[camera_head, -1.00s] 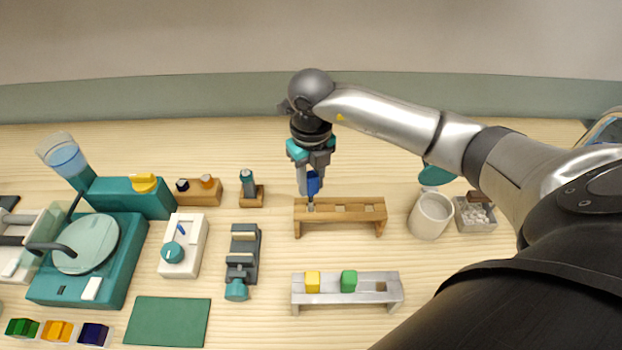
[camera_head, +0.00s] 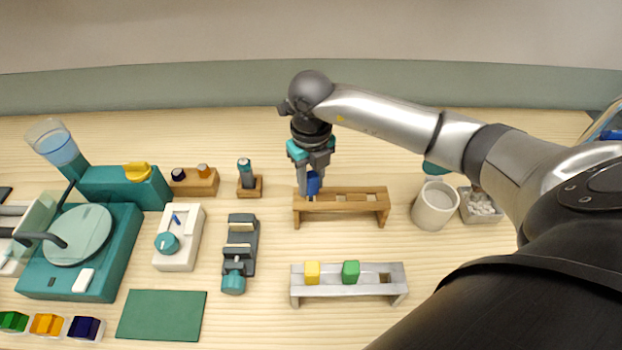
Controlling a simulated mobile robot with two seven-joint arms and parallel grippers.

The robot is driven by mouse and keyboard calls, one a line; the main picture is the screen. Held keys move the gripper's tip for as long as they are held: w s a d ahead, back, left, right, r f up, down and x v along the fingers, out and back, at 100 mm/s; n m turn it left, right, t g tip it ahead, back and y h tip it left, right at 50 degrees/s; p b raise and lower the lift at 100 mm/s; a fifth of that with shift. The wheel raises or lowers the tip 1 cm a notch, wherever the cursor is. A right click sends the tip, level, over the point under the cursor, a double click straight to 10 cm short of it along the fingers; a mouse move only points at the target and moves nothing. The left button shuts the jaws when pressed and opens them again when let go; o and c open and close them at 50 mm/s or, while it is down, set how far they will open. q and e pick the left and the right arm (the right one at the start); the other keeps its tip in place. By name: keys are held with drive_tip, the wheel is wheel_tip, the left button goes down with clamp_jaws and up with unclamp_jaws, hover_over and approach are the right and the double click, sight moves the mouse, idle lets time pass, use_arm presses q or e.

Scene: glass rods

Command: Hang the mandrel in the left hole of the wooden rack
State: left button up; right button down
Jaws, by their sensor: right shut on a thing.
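The wooden rack (camera_head: 341,205) stands near the middle of the table, with square holes along its top. My right gripper (camera_head: 311,182) is above the rack's left end, pointing down. It is shut on the mandrel (camera_head: 313,186), whose blue part shows between the fingers. The blue part sits just above the left hole. The mandrel's lower end is hidden, and I cannot tell how deep it is in the hole. My left gripper is not in view.
A metal rack (camera_head: 335,283) with a yellow block (camera_head: 312,271) and a green block (camera_head: 350,271) stands in front. A white cup (camera_head: 434,206) and a box of pale pieces (camera_head: 480,206) are at right. A dark clamp-like device (camera_head: 241,250) is at left.

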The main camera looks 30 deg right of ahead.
drive_tip(key=shift+f+b, duration=0.7)
drive_tip(key=shift+f, duration=0.3)
drive_tip(key=c, duration=0.5)
unclamp_jaws()
drive_tip(key=shift+r, duration=0.1)
wheel_tip(320, 180, up, 15)
drive_tip(key=shift+r+p, duration=0.1)
drive_tip(key=shift+p, duration=0.2)
